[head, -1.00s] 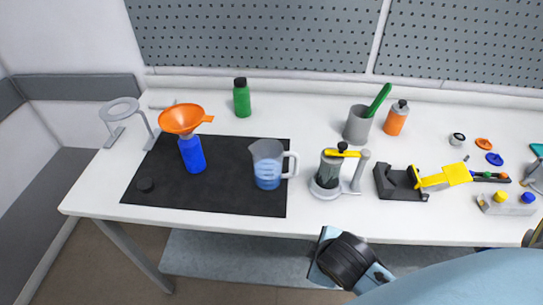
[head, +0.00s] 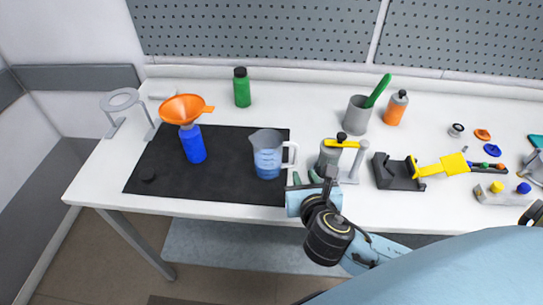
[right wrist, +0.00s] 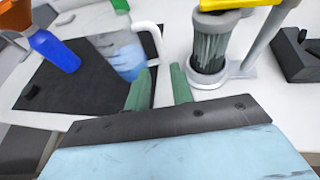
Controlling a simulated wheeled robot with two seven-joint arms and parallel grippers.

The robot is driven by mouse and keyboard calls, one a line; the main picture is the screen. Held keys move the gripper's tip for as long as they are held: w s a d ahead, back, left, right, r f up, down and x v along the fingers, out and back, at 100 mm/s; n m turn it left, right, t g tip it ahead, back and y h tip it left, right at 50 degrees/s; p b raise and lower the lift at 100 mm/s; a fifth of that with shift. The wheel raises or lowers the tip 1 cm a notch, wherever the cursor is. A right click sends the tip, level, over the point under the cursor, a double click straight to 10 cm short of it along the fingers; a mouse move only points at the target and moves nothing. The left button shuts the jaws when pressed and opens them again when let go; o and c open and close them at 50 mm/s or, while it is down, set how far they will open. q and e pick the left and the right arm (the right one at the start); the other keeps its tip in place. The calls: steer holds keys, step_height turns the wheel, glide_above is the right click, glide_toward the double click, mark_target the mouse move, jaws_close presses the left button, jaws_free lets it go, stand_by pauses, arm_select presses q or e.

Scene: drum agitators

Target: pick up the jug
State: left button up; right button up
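The jug (head: 267,155) is clear grey with blue liquid and a pale handle on its right side. It stands upright on the black mat (head: 220,190), near the mat's right edge. In the right wrist view the jug (right wrist: 122,55) is ahead and left, with its handle ahead of the finger gap. My right gripper (head: 306,178) is open and empty, in front and to the right of the jug, apart from the handle. Its two green fingers (right wrist: 160,86) show spread in the right wrist view. My left gripper is not in view.
A press-like device with a yellow handle (head: 342,143) stands close right of my right gripper. A blue bottle with an orange funnel (head: 183,108) stands left of the jug. A green bottle (head: 242,88) is behind. A black holder (head: 393,175) lies farther right.

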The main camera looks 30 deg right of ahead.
mark_target(296, 162)
steer(key=x, duration=0.7)
steer(key=shift+s+f+b+x, duration=0.1)
steer(key=shift+f+b+x, duration=0.15)
steer(key=shift+x, duration=0.65)
steer(key=shift+s+f+b+x, duration=0.1)
steer(key=shift+f+b+x, duration=0.1)
steer(key=shift+x, duration=0.65)
steer(key=shift+f+b+x, duration=0.15)
steer(key=shift+b+x, duration=0.1)
steer(key=shift+x, duration=0.65)
steer(key=shift+a, duration=0.1)
jaws_close()
